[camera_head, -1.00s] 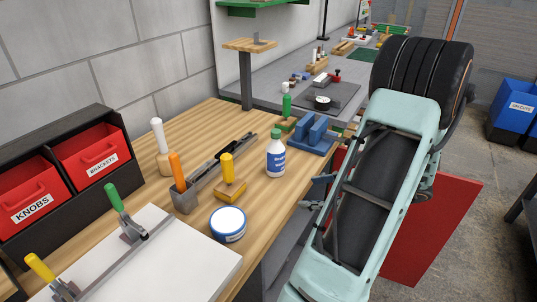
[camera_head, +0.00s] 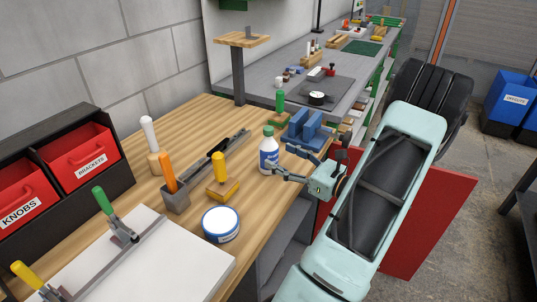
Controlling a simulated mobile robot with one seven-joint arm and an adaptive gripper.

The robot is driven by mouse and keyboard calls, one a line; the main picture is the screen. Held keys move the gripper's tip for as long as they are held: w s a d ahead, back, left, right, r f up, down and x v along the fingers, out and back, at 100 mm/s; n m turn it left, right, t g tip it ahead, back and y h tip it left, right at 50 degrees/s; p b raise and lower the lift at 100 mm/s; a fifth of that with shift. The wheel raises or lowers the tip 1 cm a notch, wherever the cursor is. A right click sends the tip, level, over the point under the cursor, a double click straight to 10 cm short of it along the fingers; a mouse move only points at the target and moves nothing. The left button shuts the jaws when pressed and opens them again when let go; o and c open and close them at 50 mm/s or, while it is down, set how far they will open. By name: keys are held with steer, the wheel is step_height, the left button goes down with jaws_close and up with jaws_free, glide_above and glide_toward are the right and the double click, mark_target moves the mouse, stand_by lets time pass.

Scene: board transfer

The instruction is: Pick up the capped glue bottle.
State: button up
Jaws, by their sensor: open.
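The capped glue bottle (camera_head: 269,152) is white with a blue label and a light green cap. It stands upright on the wooden workbench near its right edge. My gripper (camera_head: 281,173) is open at the bench edge, just right of the bottle's lower half. Its fingers point left toward the bottle. One fingertip overlaps the bottle's lower right side in the picture; I cannot tell whether it touches.
A blue block fixture (camera_head: 306,133) stands just behind the bottle. A metal rail (camera_head: 215,160) lies further left. Bare wood surrounds the bottle's left side.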

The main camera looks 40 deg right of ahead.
mark_target(277, 156)
steer(key=w, duration=0.2)
steer(key=w+a, duration=0.1)
steer(key=w, duration=0.2)
steer(key=shift+a, duration=0.15)
steer(key=c, duration=1.5)
